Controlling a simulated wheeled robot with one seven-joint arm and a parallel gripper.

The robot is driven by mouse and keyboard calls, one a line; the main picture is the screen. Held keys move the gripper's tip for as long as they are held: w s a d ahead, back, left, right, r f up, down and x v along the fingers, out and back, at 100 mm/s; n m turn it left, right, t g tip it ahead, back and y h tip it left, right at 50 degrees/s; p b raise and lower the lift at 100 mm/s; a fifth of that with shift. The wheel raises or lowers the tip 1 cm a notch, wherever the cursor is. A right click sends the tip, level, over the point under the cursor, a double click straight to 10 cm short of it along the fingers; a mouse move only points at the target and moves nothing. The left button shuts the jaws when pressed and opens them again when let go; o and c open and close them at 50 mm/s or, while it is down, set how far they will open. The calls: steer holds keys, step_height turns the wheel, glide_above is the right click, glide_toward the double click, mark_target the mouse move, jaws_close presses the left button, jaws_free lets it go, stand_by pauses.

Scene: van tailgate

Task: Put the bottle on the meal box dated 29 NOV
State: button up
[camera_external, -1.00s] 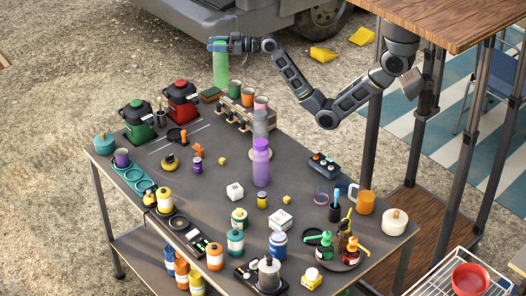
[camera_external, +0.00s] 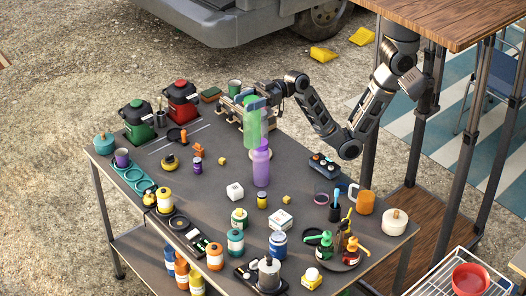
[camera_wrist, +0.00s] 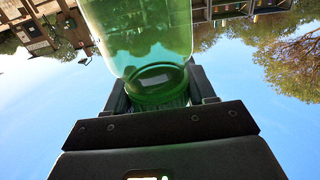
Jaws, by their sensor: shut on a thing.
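My gripper (camera_external: 256,102) is shut on a translucent green bottle (camera_external: 252,128). The bottle hangs roughly upright in the air, and in the outside view its lower end overlaps the top of a purple bottle (camera_external: 261,166) on the table. In the wrist view the jaws (camera_wrist: 160,92) close around the green bottle's narrow end, and its clear body (camera_wrist: 140,30) fills the top. I cannot tell which is dated 29 NOV.
The dark table (camera_external: 215,222) is crowded. Red (camera_external: 181,100) and green (camera_external: 137,120) pots stand at its back left. A rack with cups is partly hidden behind my gripper. Jars, a dark blue box (camera_external: 323,166) and an orange mug (camera_external: 365,202) stand around. Some bare tabletop lies left of the purple bottle.

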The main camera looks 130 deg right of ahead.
steer(key=s+a+n+y, duration=0.1)
steer(key=a+n+y, duration=0.15)
steer(key=a, duration=0.85)
steer(key=w+a+f+p, duration=0.1)
steer(key=w+a+f, duration=0.2)
steer(key=a+f, duration=0.2)
steer(key=w+a+f+p, duration=0.1)
steer(key=w+a+f, duration=0.2)
steer(key=f, duration=0.8)
steer(key=shift+a, duration=0.9)
steer(key=shift+m+y, duration=0.25)
steer(key=shift+y, duration=0.2)
steer(key=shift+s+f, duration=0.1)
steer(key=shift+f, duration=0.1)
steer(key=o, duration=1.3)
steer(key=shift+o, duration=0.2)
steer(key=shift+r, duration=0.1)
